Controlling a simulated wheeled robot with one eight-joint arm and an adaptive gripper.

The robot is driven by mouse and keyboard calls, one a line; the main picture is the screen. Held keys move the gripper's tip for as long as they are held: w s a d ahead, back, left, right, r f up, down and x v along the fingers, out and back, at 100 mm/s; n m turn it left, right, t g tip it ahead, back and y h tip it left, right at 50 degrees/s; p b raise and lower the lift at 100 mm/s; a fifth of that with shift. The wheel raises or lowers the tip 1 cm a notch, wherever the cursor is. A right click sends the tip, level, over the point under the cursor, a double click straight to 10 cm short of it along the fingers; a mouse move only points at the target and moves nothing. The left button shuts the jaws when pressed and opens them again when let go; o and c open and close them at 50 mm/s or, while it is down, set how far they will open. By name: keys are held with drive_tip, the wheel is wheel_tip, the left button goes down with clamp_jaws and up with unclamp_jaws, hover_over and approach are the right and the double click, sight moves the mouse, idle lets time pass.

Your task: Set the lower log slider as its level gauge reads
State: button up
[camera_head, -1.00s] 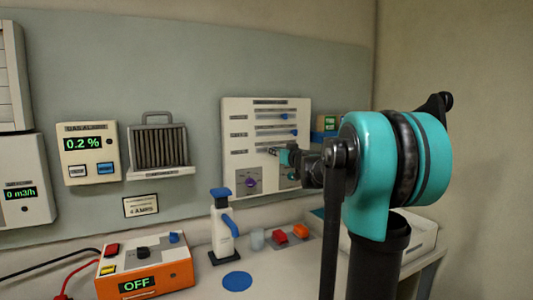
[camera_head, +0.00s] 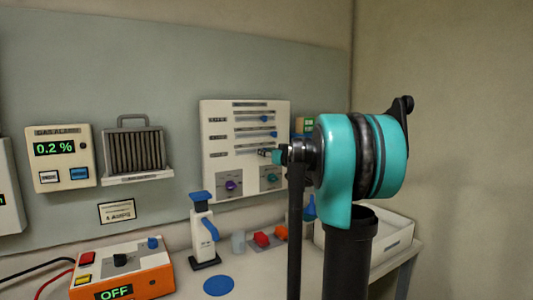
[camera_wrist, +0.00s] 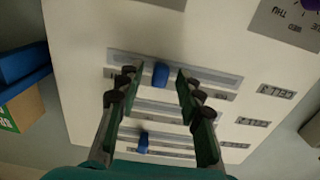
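The cream log panel (camera_head: 245,105) hangs on the grey wall board and holds three horizontal sliders. Its upper and middle sliders have blue knobs (camera_head: 264,118) toward the right. My gripper (camera_head: 268,154) is in front of the lower slot and hides its knob there. In the wrist view, turned upside down, my gripper (camera_wrist: 157,77) is open. The lower slider's blue knob (camera_wrist: 160,75) shows between the fingertips, with a visible gap on each side. The lower slot (camera_wrist: 215,78) runs across the picture. I cannot identify a level gauge or its reading.
Two dials (camera_head: 229,185) sit low on the panel. A gas alarm (camera_head: 60,157) reads 0.2 %. A white pump-like bottle (camera_head: 202,230), red and orange caps (camera_head: 262,239), a white tray (camera_head: 385,240) and an orange box (camera_head: 122,272) reading OFF stand on the bench.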

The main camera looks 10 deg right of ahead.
drive_tip(key=v, duration=1.2)
